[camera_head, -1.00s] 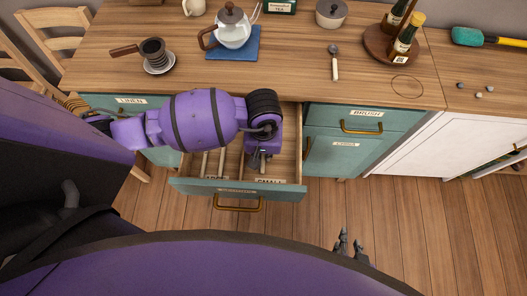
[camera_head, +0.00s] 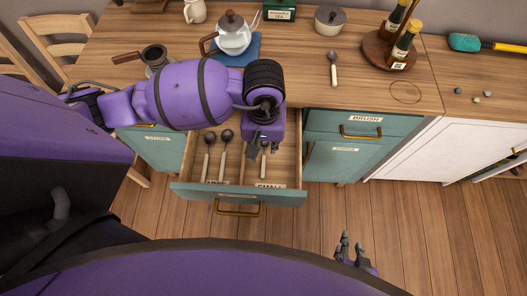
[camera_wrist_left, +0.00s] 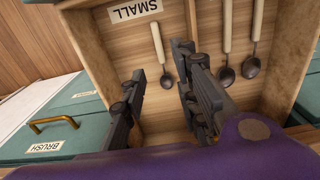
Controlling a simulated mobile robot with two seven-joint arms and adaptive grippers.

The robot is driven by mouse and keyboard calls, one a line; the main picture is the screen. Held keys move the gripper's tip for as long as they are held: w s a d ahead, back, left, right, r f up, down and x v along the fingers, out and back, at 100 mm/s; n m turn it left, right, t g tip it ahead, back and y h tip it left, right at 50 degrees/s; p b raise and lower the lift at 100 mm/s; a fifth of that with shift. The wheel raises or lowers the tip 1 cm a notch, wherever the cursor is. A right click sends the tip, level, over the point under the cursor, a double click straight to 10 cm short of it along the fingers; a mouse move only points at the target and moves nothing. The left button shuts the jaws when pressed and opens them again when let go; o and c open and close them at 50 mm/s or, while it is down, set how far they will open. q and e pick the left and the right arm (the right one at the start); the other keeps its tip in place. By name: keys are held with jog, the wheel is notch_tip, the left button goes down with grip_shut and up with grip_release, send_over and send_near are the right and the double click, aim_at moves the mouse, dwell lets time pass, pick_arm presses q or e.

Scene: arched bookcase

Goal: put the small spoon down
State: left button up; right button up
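The small spoon, with a pale handle and dark bowl, lies in the drawer compartment labelled SMALL in the left wrist view (camera_wrist_left: 157,42). Its handle also shows below my gripper in the head view (camera_head: 263,165). My left gripper (camera_wrist_left: 160,68) is open above it, with its fingers apart and nothing held between them. In the head view the left gripper (camera_head: 262,147) hangs over the right part of the open drawer (camera_head: 285,193). My right gripper (camera_head: 351,241) is small and low in the head view, its fingers seemingly apart and empty, away from the drawer.
Larger spoons (camera_head: 223,155) lie in the drawer's left compartment, past a wooden divider. Another spoon (camera_head: 333,68) lies on the counter (camera_head: 300,85). A coffee pot (camera_head: 232,35) on a blue mat and a bottle tray (camera_head: 372,50) stand behind. The floor in front is clear.

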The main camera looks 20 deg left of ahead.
pick_arm(q)
notch_tip(320, 180, up, 3)
jog(key=shift+f, duration=0.15)
